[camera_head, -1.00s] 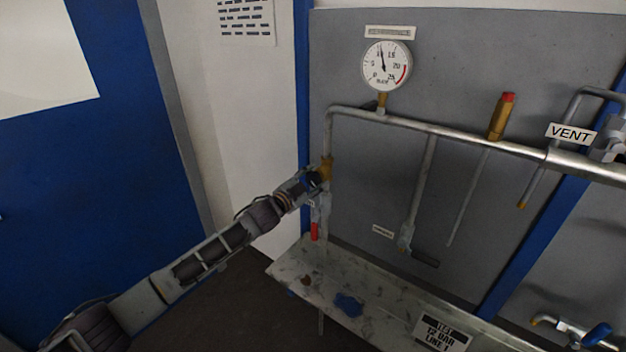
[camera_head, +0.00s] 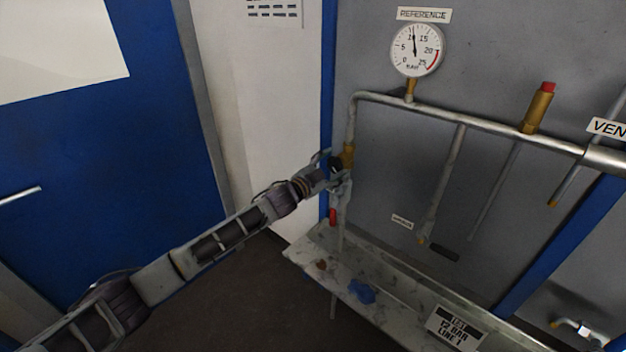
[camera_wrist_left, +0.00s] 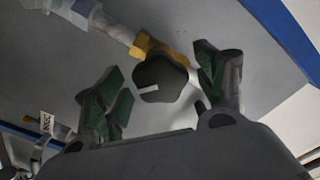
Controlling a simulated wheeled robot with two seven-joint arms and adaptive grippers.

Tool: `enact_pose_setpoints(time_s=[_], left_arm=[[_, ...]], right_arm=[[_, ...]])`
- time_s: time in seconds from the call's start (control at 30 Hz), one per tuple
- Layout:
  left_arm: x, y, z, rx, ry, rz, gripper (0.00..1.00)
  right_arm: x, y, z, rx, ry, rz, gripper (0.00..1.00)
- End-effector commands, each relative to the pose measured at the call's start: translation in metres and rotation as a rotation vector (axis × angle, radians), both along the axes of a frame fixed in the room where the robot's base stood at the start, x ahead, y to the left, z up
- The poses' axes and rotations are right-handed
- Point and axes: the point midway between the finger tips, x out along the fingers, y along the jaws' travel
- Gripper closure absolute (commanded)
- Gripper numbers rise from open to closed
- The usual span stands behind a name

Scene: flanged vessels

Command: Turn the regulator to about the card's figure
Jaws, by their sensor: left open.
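The regulator is a brass body (camera_head: 348,156) with a dark lobed knob (camera_wrist_left: 161,78) on the left upright pipe. The knob carries a short white mark. My left gripper (camera_head: 337,168) is at the knob. In the left wrist view its green-padded fingers (camera_wrist_left: 164,88) are open, one each side of the knob, with gaps on both sides. The fingers hide most of the knob in the head view. The card (camera_head: 457,328) on the bench reads "TEST 12 BAR LINE 1". The REFERENCE gauge (camera_head: 417,50) has its needle just past 10 bar. My right gripper is not in view.
A pipe (camera_head: 480,125) runs right from the gauge. A brass fitting with a red top (camera_head: 538,108) stands on it. A VENT label (camera_head: 608,127) is at the right edge. A blue item (camera_head: 361,291) lies on the bench (camera_head: 398,318). A red handle (camera_head: 333,216) hangs below the regulator.

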Motion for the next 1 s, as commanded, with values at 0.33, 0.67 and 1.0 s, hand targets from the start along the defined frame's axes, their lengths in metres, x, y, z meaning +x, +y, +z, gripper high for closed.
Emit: enact_pose_setpoints(time_s=[0.33,0.67,1.0], left_arm=[[-0.026,0.019,-0.001,0.0,0.001,-0.001,0.29],[-0.055,0.04,-0.001,0.0,0.002,0.0,0.29],[-0.081,0.058,-0.001,0.0,0.001,-0.001,0.29]], right_arm=[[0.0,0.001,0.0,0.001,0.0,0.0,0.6],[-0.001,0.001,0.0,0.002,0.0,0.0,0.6],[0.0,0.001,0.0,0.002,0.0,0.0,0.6]])
